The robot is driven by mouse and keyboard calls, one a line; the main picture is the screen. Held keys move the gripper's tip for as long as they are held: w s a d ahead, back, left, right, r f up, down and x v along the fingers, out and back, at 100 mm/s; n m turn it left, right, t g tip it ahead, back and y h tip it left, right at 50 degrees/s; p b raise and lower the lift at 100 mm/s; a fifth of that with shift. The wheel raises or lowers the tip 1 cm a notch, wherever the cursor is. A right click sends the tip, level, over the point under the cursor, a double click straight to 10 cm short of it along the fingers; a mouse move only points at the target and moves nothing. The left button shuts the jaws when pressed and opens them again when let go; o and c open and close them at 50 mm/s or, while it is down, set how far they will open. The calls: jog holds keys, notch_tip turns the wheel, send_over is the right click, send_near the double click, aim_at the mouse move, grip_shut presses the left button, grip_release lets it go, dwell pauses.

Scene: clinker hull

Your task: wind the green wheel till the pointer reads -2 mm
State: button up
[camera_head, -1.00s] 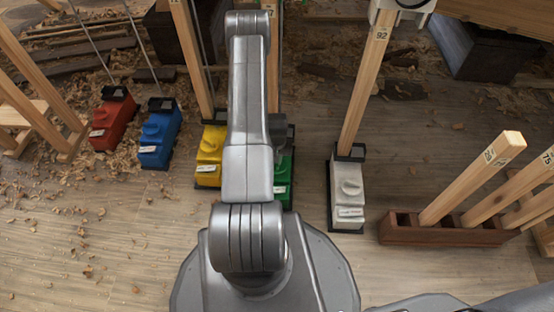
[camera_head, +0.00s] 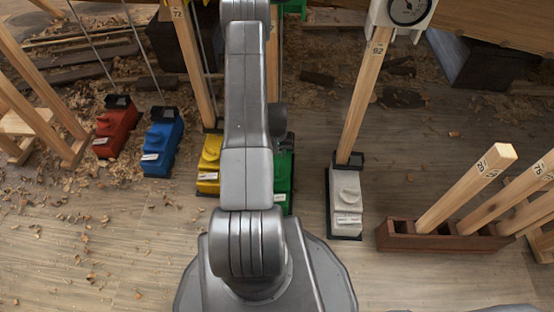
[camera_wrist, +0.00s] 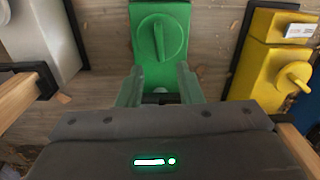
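The green jack box (camera_head: 284,180) stands on the floor, largely hidden behind my arm in the head view. In the wrist view the green box (camera_wrist: 177,73) is in front of me, and its round green wheel (camera_wrist: 158,38) with a raised bar shows on its face. My gripper (camera_wrist: 159,74) has its two fingers apart, with nothing between them that I can see held. The wheel lies beyond the fingertips. A green housing (camera_head: 294,8) shows at the top edge of the head view, but no pointer or scale of it is readable.
A yellow box (camera_head: 209,164) stands close left of the green one, a white box (camera_head: 345,200) to the right. Blue (camera_head: 161,142) and red (camera_head: 117,127) boxes stand farther left. Wooden posts rise from several boxes.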

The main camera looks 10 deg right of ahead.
notch_tip(320, 180, up, 4)
jog(key=shift+p, duration=0.35)
notch_tip(320, 180, down, 14)
jog(key=b, duration=0.4)
jog(key=shift+r, duration=0.1)
dwell(0.4)
